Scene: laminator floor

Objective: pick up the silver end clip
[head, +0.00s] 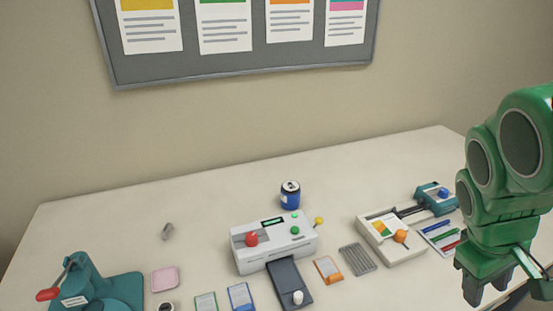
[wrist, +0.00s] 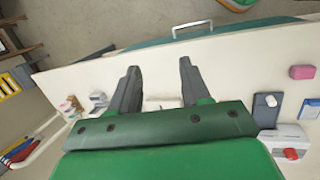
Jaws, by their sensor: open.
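The silver end clip (head: 168,231) is a small grey piece lying on the left part of the table, behind the pink pad. I cannot make it out in the wrist view. My gripper (head: 487,294) hangs at the far right of the head view, at the table's right side, well apart from the clip. In the wrist view my gripper (wrist: 159,66) has its two dark fingers spread, with nothing held between them.
A white machine with a red knob (head: 251,239) and a blue can (head: 290,195) stand mid-table. A teal press (head: 105,287) is at front left, a pink pad (head: 165,279) beside it. A white unit (head: 392,247) stands right. Table around the clip is clear.

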